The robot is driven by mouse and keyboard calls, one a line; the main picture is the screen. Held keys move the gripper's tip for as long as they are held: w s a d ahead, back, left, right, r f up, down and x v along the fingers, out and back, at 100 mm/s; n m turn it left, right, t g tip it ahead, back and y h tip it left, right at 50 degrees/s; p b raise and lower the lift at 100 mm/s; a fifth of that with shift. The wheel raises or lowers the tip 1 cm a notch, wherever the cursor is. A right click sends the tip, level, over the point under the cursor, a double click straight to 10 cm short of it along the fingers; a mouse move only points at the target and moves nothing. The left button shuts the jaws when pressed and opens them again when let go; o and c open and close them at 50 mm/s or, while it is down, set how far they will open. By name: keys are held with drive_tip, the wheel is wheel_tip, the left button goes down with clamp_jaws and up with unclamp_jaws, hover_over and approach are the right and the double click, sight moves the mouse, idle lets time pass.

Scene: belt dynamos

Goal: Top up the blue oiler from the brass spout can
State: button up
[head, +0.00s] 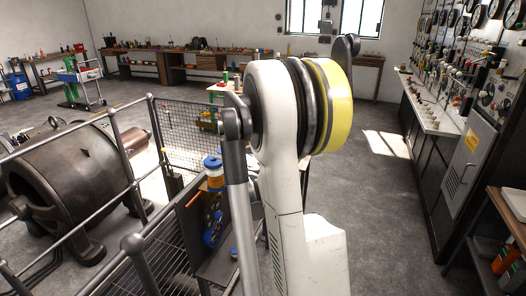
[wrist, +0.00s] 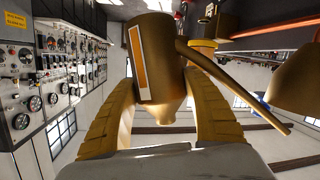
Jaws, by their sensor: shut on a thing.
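The brass spout can (wrist: 155,65) fills the middle of the wrist view, with an amber sight strip on its side and a long thin spout running to the lower right of the picture. My gripper (wrist: 160,98) is shut on it, with one ridged finger on each side. The can's tilt is hard to judge from this angle. In the head view, a jar with a blue cap and amber body (head: 213,175), which looks like the blue oiler, stands just left of my arm. My gripper and the can are hidden behind my arm there.
A grey railing (head: 117,140) and a large dark dynamo (head: 70,180) are on the left. A dark panel with blue parts (head: 212,220) is below the jar. A gauge wall (head: 470,70) is on the right. A rounded brass-coloured shape (wrist: 298,85) is at the wrist view's right edge.

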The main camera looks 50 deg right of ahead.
drive_tip(key=shift+r, duration=0.1)
idle(0.3)
drive_tip(key=shift+r+n+h, duration=0.25)
drive_tip(key=shift+n+h, duration=0.05)
drive_tip(key=shift+h, duration=0.1)
drive_tip(key=shift+r+b, duration=0.15)
drive_tip(key=shift+b, duration=0.15)
idle(1.2)
drive_tip(key=shift+r+n, duration=0.3)
drive_tip(key=shift+r, duration=0.05)
drive_tip(key=shift+r+h, duration=0.2)
drive_tip(key=shift+h, duration=0.1)
idle(1.4)
drive_tip(key=shift+r+n, duration=0.3)
drive_tip(key=shift+r, duration=0.1)
idle(1.5)
drive_tip(key=shift+r+n+h+b, duration=0.3)
drive_tip(key=shift+r+b, duration=0.05)
idle(1.4)
